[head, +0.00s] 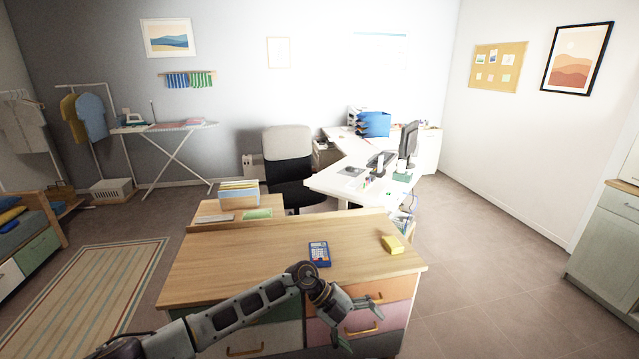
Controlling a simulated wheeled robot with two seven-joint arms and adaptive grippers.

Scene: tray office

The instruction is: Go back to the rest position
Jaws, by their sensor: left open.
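My left gripper (357,322) is in front of the near edge of the wooden-topped drawer cabinet (230,262). Its arm comes in from the lower left and crosses the cabinet's front. The fingers are spread apart, with nothing visible between them. A blue calculator (319,254) lies on the cabinet top, just beyond the gripper's wrist. A yellow block-like object (392,245) lies near the right end of the top. My right gripper is not in view.
A white L-shaped desk (335,181) with a monitor (408,145) and a black office chair (289,170) stand behind the cabinet. An ironing board (165,127) is at the back left. A striped rug (85,300) lies at left. Floor at right is clear.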

